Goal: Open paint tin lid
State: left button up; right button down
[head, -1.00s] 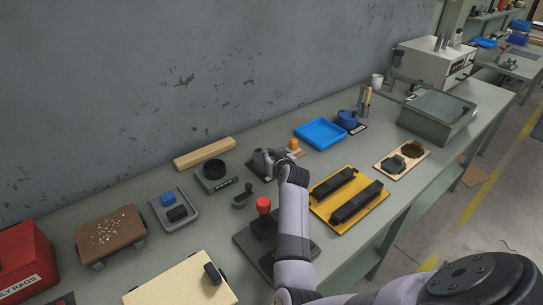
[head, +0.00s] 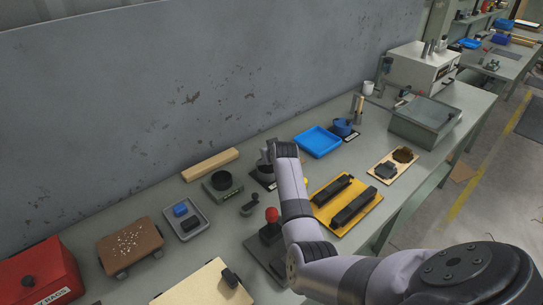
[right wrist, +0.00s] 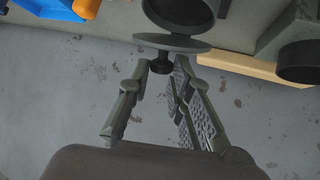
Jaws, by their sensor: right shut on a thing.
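The paint tin (right wrist: 180,14) is a dark grey round tin at the top of the right wrist view, and its dark inside shows. The lid (right wrist: 172,43) is a thin grey disc seen nearly edge-on, apart from the mouth and overlapping the tin's near rim in the picture. My right gripper (right wrist: 162,72) is shut on the lid's small dark knob (right wrist: 160,66). In the head view, the tin (head: 265,165) shows partly beside my right wrist, which hides the lid and fingertips. My left gripper is not in view.
A blue tray (head: 318,141) and a blue pot (head: 342,127) stand right of the tin. A red-knobbed lever (head: 271,215) and a yellow board (head: 327,185) are near my arm.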

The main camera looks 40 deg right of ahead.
jog(key=shift+w+r, duration=0.6)
jog(key=shift+r, duration=0.1)
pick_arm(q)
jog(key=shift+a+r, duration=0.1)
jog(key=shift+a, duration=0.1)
pick_arm(e)
jog(key=shift+w+r, duration=0.1)
jog(key=shift+w, duration=0.05)
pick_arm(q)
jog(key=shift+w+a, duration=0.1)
pick_arm(e)
jog(key=shift+w+a, duration=0.1)
jog(key=c, duration=1.5)
grip_release()
jog(key=shift+a+f, duration=0.1)
jog(key=shift+f, duration=0.15)
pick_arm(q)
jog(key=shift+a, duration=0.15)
pick_arm(e)
jog(key=v, duration=1.2)
jog(key=shift+f, duration=0.1)
